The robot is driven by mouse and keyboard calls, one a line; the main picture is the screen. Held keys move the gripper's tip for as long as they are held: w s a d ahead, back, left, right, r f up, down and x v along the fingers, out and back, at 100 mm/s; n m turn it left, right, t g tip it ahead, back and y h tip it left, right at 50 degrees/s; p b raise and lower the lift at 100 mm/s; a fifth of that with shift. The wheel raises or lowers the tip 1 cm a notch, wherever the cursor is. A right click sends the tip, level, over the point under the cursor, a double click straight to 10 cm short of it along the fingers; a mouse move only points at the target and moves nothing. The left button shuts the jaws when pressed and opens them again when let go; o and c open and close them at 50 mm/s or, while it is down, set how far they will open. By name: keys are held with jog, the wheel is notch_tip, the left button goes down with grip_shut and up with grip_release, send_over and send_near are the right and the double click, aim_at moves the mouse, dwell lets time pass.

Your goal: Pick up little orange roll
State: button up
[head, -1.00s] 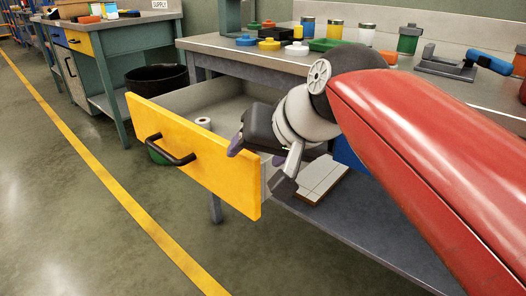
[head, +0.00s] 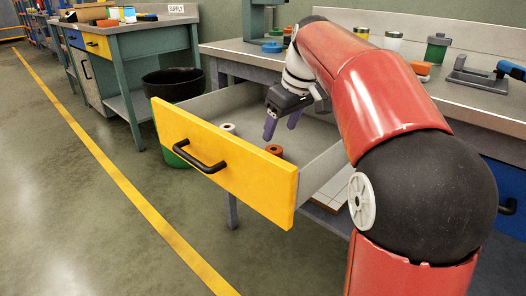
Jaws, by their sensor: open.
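The little orange roll (head: 274,150) stands in the open drawer, close behind the yellow drawer front (head: 225,157). Its lower part is hidden by that front. My gripper (head: 282,127) is open and empty, with its purple fingers pointing down into the drawer. The fingers appear just above and behind the roll, apart from it. A white roll (head: 229,128) stands further left in the same drawer.
The drawer's right side wall (head: 321,167) and black handle (head: 187,155) are in view. The workbench top (head: 470,103) holds a green jar (head: 437,48) and other items. A black bin (head: 173,84) stands left of the bench. The drawer floor has free room.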

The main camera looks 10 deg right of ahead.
aim_at(275, 149)
jog(key=shift+n, duration=0.3)
jog(key=x, duration=0.2)
jog(key=b+x, duration=0.1)
jog(key=x, duration=0.5)
jog(key=shift+w+d+f+b, duration=0.2)
jog(key=shift+d+f+b, duration=0.1)
jog(key=shift+d, duration=0.05)
jog(key=shift+c, duration=0.2)
jog(key=c, duration=1)
